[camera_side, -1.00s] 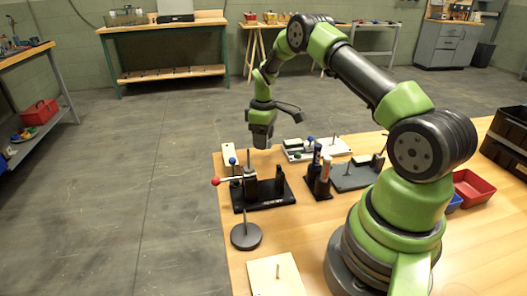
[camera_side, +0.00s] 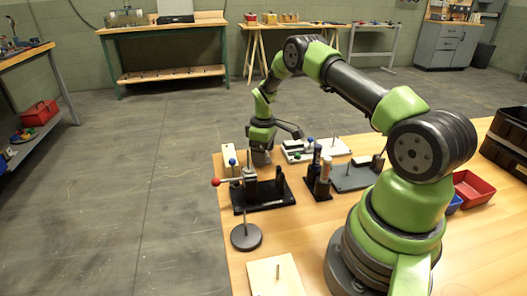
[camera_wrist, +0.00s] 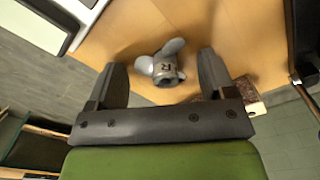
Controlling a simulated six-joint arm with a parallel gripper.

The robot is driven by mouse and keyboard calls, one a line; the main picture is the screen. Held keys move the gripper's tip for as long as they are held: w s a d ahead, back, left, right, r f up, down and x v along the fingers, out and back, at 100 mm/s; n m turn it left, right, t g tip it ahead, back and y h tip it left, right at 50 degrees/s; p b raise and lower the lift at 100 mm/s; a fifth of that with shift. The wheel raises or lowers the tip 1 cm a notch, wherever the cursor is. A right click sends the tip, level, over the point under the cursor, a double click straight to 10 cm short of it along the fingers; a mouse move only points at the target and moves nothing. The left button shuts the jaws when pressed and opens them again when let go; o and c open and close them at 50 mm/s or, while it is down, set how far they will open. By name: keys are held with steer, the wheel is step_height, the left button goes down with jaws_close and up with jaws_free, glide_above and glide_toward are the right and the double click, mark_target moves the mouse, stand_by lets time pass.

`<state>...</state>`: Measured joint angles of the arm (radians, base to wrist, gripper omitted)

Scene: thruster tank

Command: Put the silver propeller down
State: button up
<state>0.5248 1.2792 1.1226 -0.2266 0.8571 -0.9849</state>
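The silver propeller (camera_wrist: 163,62) lies on the wooden table in the wrist view, with an R on its hub. My gripper (camera_wrist: 163,75) is open, with one finger on each side of the propeller and a gap showing between each finger and it. Whether the fingertips are level with the propeller or above it, I cannot tell. In the side view my gripper (camera_side: 261,160) is low over the far left part of the table, and I cannot make out the propeller there.
Near my gripper in the side view are a cream block (camera_side: 228,152), a black clamp fixture (camera_side: 277,197) with a red-knobbed lever, and a white plate (camera_side: 333,149) with parts. A black holder (camera_side: 318,190) with bottles stands to the right. The table's left edge is close.

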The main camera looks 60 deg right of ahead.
steer(key=a+r+m+t, duration=0.1)
steer(key=a+r, duration=0.2)
steer(key=r, duration=0.7)
steer(key=a+r+t, duration=0.1)
steer(key=a+r, duration=0.2)
steer(key=r, duration=0.8)
steer(key=s+a+r+m+t, duration=0.2)
steer(key=s+a+r, duration=0.4)
steer(key=a+r, duration=0.2)
steer(key=s+a+r+m+t+y, duration=0.1)
steer(key=s+a+m, duration=0.1)
steer(key=s+a, duration=0.2)
steer(key=s+a+r+m+t+y, duration=0.1)
steer(key=s+a, duration=0.4)
steer(key=s, duration=0.6)
steer(key=shift+a+m+t, duration=0.15)
steer(key=shift+m+t, duration=0.25)
steer(key=shift+t, duration=0.2)
